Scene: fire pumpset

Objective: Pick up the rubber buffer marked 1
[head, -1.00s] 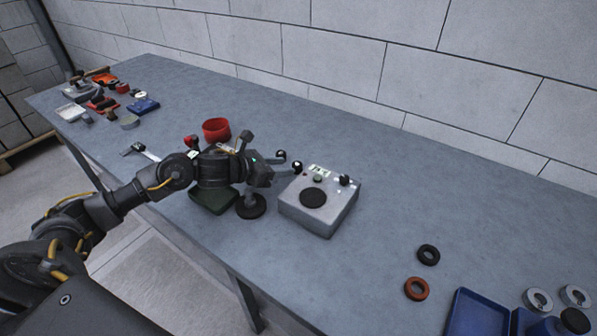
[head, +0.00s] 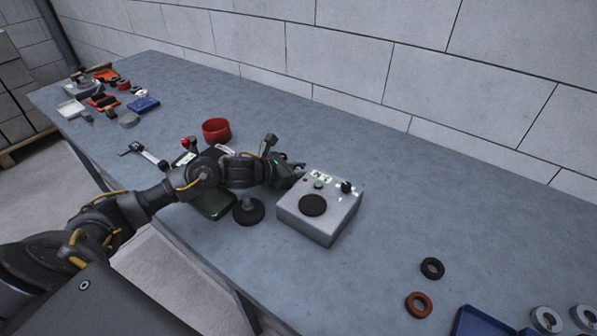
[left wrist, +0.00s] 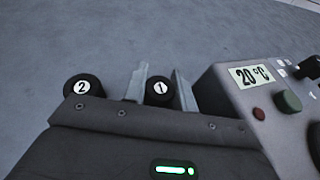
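The rubber buffer marked 1 (left wrist: 160,91) is a small black round piece with a white number disc. In the left wrist view it sits between the two fingers of my left gripper (left wrist: 161,85). The fingers stand apart on either side of it, and I see no clear grip. The buffer marked 2 (left wrist: 84,88) is to the left, outside the fingers. In the head view my left gripper (head: 292,174) is low over the bench, just left of the grey box, and hides the buffers. My right gripper is not in view.
The grey box (head: 320,232) with a 20 °C display stands close to the right of the gripper. A black knobbed disc (head: 248,211), a dark green tray (head: 216,204) and a red bowl (head: 216,130) are nearby. Black (head: 432,268) and orange (head: 418,304) rings lie at right.

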